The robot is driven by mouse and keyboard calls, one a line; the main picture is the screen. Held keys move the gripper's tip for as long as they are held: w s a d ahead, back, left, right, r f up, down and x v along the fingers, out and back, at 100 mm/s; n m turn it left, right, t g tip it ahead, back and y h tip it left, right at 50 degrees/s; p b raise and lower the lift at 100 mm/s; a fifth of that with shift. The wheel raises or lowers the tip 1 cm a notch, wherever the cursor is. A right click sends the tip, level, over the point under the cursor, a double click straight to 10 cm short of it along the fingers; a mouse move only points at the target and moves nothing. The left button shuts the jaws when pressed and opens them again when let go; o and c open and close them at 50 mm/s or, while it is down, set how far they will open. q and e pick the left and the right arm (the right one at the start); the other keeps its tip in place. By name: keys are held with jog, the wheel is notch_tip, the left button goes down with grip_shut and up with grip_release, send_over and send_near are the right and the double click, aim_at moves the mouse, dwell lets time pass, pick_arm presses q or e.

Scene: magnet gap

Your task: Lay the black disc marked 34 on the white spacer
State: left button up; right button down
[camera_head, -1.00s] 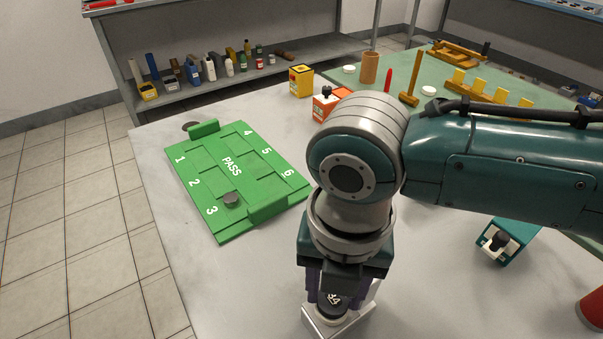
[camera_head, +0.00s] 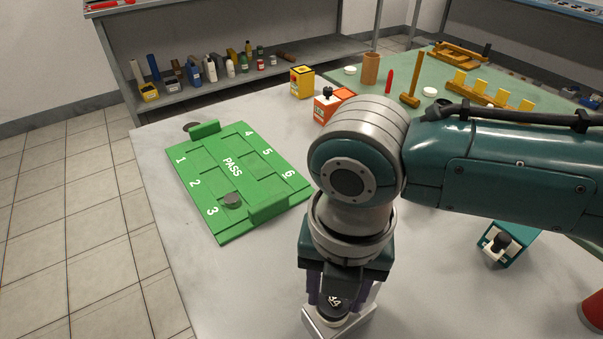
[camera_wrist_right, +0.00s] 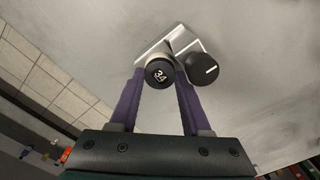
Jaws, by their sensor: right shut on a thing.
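The black disc marked 34 (camera_head: 335,299) is between the fingertips of my right gripper (camera_head: 336,296), which is shut on it. In the right wrist view the disc (camera_wrist_right: 159,74) faces the camera between the two purple fingers. A pale fixture (camera_head: 340,326) with a white round part stands directly below the disc on the table. That round part looks like the white spacer, mostly hidden by the disc and fingers. I cannot tell whether the disc touches it. In the wrist view a black knob with a white line (camera_wrist_right: 204,69) sits beside the disc. My left gripper is not in view.
A green numbered board (camera_head: 205,165) marked PASS lies to the left, with a dark disc (camera_head: 232,200) on it near 3. Bare table lies between board and gripper.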

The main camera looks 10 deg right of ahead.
jog(key=shift+c, duration=1.4)
grip_release()
jog(key=c, duration=0.5)
notch_tip(320, 180, up, 5)
jog(key=p, duration=0.5)
jog(key=shift+f, duration=0.2)
jog(key=o, duration=0.5)
jog(key=shift+o, duration=0.2)
